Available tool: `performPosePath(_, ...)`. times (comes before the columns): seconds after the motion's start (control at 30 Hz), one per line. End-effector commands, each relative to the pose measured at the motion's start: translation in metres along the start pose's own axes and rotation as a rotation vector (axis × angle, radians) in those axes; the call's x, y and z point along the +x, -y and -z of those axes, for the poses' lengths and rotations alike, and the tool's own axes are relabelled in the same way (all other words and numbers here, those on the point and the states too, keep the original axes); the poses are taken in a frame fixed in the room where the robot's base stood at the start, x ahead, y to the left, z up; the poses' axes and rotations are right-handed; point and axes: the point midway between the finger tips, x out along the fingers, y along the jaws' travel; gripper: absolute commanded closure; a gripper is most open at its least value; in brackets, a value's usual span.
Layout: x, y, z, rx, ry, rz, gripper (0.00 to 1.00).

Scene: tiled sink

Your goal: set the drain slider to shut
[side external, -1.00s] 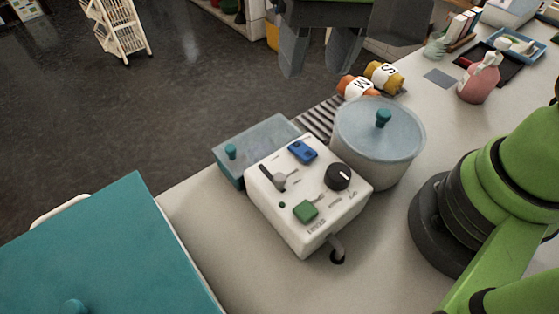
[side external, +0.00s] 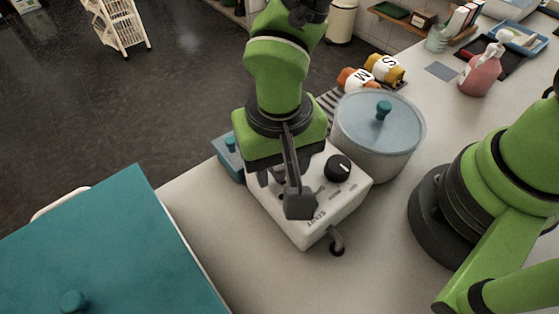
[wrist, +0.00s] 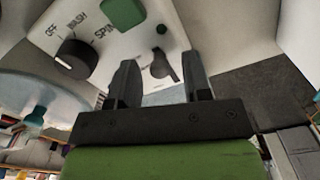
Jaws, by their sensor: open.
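The white control box (side external: 305,233) sits on the counter, its top panel partly hidden by my gripper (side external: 291,196) in the side view. In the wrist view, a small grey slider lever (wrist: 161,66) shows on the panel between the two dark fingers of my gripper (wrist: 160,62). The fingers are apart, one on each side of the lever; I cannot tell if either touches it. The slider is hidden behind my gripper in the side view. No writing reading shut is legible.
A black dial (side external: 338,167) and a green button (wrist: 122,12) are on the same panel. A lidded grey pot (side external: 377,140) stands close behind the box. A teal-lidded box (side external: 110,250) is at front left. Bare counter lies between them.

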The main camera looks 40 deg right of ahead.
Motion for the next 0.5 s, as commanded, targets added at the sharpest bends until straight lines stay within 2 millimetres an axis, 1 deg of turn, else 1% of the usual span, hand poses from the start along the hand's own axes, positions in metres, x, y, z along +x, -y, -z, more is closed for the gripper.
performPosePath(0.1,0.0049,-0.0003,-0.0001,0.0,0.0,0.0,0.55)
performPosePath(0.33,0.005,-0.0002,0.0,0.0,0.0,0.001,0.55)
performPosePath(0.37,0.005,-0.0002,0.0,0.0,0.0,0.001,0.62)
performPosePath(0.4,0.0049,-0.0002,0.0,0.0,0.0,0.001,0.71)
performPosePath(0.47,0.0049,-0.0002,0.0,0.0,0.0,0.0,0.85)
performPosePath(0.5,0.0049,-0.0001,0.0,0.0,0.0,0.001,0.94)
